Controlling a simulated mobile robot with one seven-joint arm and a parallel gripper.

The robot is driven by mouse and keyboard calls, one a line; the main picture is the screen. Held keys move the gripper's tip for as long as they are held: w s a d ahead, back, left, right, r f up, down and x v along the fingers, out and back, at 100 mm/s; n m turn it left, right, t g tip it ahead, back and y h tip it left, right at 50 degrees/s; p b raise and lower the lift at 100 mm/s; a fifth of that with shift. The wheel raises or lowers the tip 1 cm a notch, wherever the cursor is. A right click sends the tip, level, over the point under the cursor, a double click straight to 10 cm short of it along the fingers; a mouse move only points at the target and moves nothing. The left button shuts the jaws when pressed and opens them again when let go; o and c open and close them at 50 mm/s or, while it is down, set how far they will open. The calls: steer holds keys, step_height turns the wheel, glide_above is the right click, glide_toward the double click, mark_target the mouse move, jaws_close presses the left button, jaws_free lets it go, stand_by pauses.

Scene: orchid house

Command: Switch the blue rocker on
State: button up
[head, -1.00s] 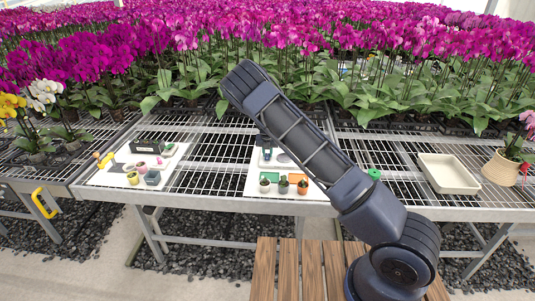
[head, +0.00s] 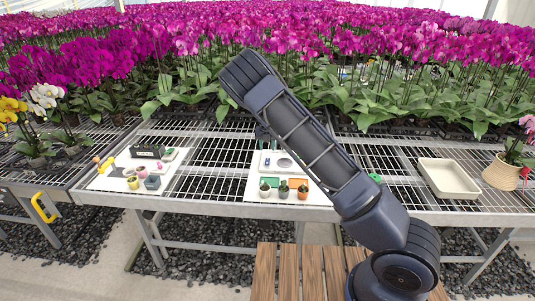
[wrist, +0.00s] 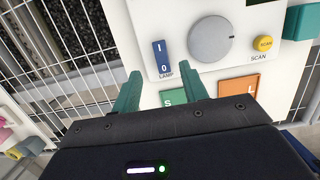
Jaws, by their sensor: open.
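The blue rocker (wrist: 162,58) is on the white control panel (wrist: 150,20), marked I above and 0 below, with a partly hidden LAMP label under it. I cannot tell which way it is tipped. My gripper (wrist: 162,76) is open, with its two green fingers apart and empty. In the wrist view the fingertips lie just below the rocker, one to each side; contact does not show. In the head view the rocker (head: 267,161) is a small blue mark on the panel, and my gripper is mostly hidden behind my arm.
Right of the rocker are a grey dial (wrist: 211,40) and a yellow SCAN button (wrist: 263,43). Green (wrist: 172,97) and orange (wrist: 238,87) plates lie below. Small potted plants (head: 284,191) stand at the board's front. A cream tray (head: 449,178) is at the right.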

steer(key=shift+s+r, duration=0.25)
steer(key=shift+r, duration=1.05)
steer(key=shift+w, duration=0.1)
